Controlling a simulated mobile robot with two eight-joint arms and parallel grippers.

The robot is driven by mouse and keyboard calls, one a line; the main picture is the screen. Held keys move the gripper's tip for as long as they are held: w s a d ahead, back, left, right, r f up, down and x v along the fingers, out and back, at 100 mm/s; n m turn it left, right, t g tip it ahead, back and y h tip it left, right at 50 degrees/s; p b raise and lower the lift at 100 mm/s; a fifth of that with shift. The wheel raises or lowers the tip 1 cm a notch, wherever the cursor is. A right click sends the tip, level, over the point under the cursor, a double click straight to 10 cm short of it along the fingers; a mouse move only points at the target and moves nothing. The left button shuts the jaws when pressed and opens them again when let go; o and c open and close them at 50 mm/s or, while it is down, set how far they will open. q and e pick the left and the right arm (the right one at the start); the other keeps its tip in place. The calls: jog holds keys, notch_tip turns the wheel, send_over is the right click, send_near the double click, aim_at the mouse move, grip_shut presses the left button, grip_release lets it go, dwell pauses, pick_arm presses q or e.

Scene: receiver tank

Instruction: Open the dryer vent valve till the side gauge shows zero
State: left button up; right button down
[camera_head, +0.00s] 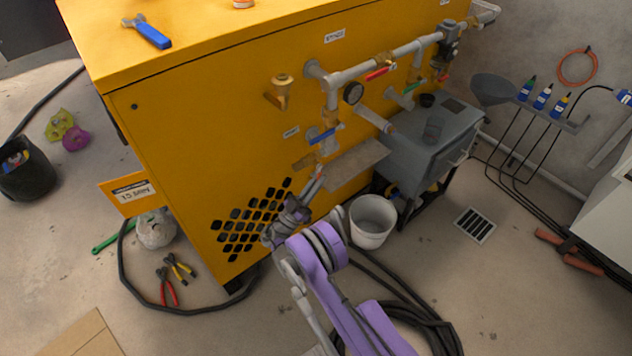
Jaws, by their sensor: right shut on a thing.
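A large yellow machine (200,130) carries grey pipework on its side. A round dark-rimmed gauge (353,93) sits on the pipe; its needle is too small to read. Below it is a valve with a blue handle (322,136), with a brass fitting (303,161) beneath. My right gripper (318,174) reaches up from below and is shut at a small part beside this fitting. The part between its fingers is mostly hidden, and I cannot tell which valve it belongs to. Red (377,73) and green (413,87) handles are farther right along the piping. My left gripper is out of view.
A grey shelf plate (352,163) juts out just right of my right gripper. A white bucket (373,222), a grey box unit (430,140) and coiled black hose (420,318) crowd the right side. Pliers (168,290) lie on the floor at left.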

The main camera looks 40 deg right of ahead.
dwell(0.4)
jog(key=c, duration=1.2)
grip_release()
jog(key=shift+d, duration=0.1)
jog(key=shift+c, duration=0.2)
jog(key=p+v, duration=0.1)
jog(key=v, duration=0.9)
jog(key=shift+a+f, duration=0.25)
jog(key=shift+a, duration=0.1)
jog(key=shift+s, duration=0.1)
